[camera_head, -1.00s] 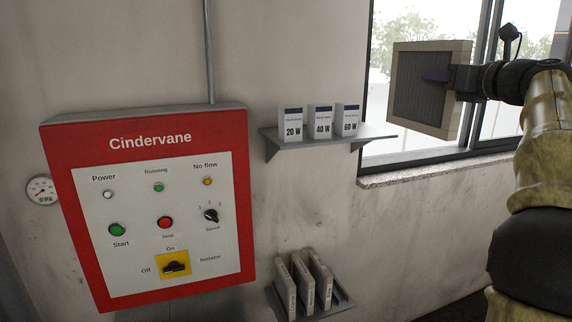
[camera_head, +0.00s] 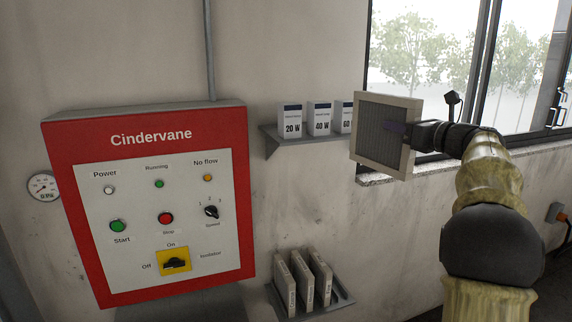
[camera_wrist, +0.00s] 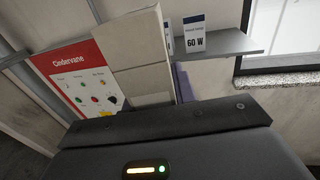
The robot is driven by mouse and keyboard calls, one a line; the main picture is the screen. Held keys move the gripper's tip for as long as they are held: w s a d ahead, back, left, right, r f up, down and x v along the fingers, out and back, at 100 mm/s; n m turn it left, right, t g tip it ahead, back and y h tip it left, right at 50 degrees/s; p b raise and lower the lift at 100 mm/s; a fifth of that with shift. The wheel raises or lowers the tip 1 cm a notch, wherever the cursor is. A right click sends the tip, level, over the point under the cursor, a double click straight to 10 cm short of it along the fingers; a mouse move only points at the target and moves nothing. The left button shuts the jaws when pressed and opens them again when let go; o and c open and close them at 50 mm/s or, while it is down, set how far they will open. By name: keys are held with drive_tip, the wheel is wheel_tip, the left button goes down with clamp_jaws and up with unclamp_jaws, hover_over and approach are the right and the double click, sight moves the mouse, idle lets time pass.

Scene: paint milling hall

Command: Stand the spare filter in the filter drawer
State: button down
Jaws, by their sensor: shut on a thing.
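My gripper (camera_head: 408,132) is shut on a square filter (camera_head: 374,159) with a pale frame and grey pleated mesh, held upright in the air before the wall by the window. In the wrist view the filter (camera_wrist: 143,62) shows as a pale slab beyond the gripper housing. Its far side is hidden there. No filter drawer can be made out in either view. Several thin pale panels marked with print (camera_head: 302,283) stand in a small rack (camera_head: 343,298) low on the wall; I cannot tell whether they are filters.
A red Cindervane control panel (camera_head: 150,125) hangs at left, with a gauge (camera_head: 43,187) beside it. A wall shelf (camera_head: 275,137) bears 20 W, 40 W and 60 W boxes; the filter partly covers the 60 W box (camera_head: 346,117). The window sill (camera_head: 372,178) runs behind my arm.

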drive_tip(key=w+a+f+b, duration=0.15)
drive_tip(key=a+f, duration=0.35)
drive_tip(key=f, duration=0.7)
drive_tip(key=w+a+f, duration=0.2)
drive_tip(key=a+f, duration=0.2)
drive_tip(key=f, duration=0.8)
drive_tip(key=w+a+f+b, duration=0.1)
drive_tip(key=a+f, duration=0.4)
drive_tip(key=f, duration=0.7)
wheel_tip(320, 180, down, 9)
drive_tip(key=s+a+m+t+h, duration=0.1)
drive_tip(key=s+m+h, duration=0.1)
drive_tip(key=s+h, duration=0.1)
drive_tip(key=s+d+f+m+h+b, duration=0.1)
drive_tip(key=s+f+m+h, duration=0.1)
drive_tip(key=s, duration=0.4)
drive_tip(key=s+d+f+m+t+h, duration=0.1)
drive_tip(key=s+f+m+h, duration=0.1)
drive_tip(key=s+f+h, duration=0.2)
drive_tip(key=s+f, duration=0.2)
drive_tip(key=s, duration=0.1)
drive_tip(key=shift+s+d+f+t+b, duration=0.15)
drive_tip(key=shift+d+f+t+b, duration=0.1)
drive_tip(key=shift+f+t+b, duration=0.1)
